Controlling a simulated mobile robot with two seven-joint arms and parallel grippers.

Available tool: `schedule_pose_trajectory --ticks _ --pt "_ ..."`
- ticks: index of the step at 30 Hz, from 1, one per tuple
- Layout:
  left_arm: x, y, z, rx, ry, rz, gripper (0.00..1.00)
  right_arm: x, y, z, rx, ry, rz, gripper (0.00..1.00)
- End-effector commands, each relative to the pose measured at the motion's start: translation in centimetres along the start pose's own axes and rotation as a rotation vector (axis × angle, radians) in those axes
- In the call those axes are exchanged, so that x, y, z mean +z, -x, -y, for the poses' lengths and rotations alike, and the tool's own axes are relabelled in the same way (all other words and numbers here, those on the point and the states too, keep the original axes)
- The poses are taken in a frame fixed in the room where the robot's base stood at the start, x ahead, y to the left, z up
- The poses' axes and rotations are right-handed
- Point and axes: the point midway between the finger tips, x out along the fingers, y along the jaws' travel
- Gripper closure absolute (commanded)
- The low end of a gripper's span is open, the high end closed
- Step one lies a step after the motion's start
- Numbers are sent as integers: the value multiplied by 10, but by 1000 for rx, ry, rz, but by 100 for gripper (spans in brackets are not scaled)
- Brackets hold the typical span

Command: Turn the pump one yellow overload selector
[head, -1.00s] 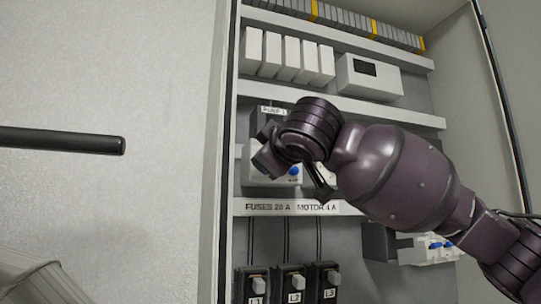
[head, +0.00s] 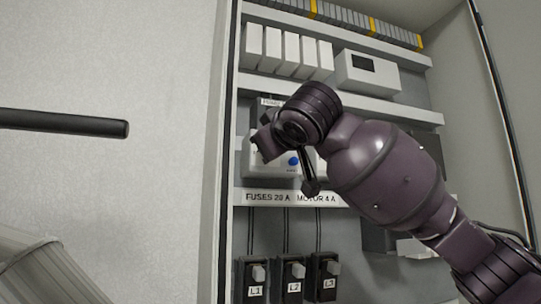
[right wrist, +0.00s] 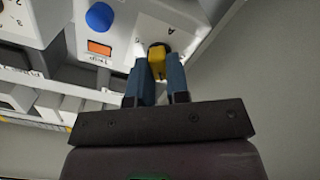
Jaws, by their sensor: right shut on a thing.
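The yellow selector (right wrist: 157,58) is a small knob on the white face of the overload unit (right wrist: 125,30), next to an arc scale marked "A". In the right wrist view my right gripper (right wrist: 157,72) has its two blue-grey fingers shut on the selector, one on each side. The unit also carries a blue button (right wrist: 99,17) and an orange trip window (right wrist: 99,48). In the head view the unit (head: 262,165) stands above the "FUSES 20 A MOTOR 4 A" strip, and my right arm hides the selector. My left gripper is not in view.
Fuse holders L1 (head: 257,275), L2 (head: 296,272) and L3 (head: 329,268) hang below the strip. White modules (head: 287,52) and a display box (head: 367,72) sit above. A dark bar (head: 60,122) and a ribbed grey pipe (head: 45,270) are at left.

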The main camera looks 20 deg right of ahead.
Motion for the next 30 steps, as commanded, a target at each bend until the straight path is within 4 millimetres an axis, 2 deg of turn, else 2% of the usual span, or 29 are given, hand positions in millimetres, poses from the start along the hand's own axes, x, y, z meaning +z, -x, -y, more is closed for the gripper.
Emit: schedule_pose_trajectory --ticks 15,21,30 --pt "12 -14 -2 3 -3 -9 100 1 -1 0 -3 -429 1 100" --pt "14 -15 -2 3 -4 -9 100 0 0 -2 -2 -530 0 100" --pt "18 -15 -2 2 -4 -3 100 0 0 -3 0 -593 0 100"
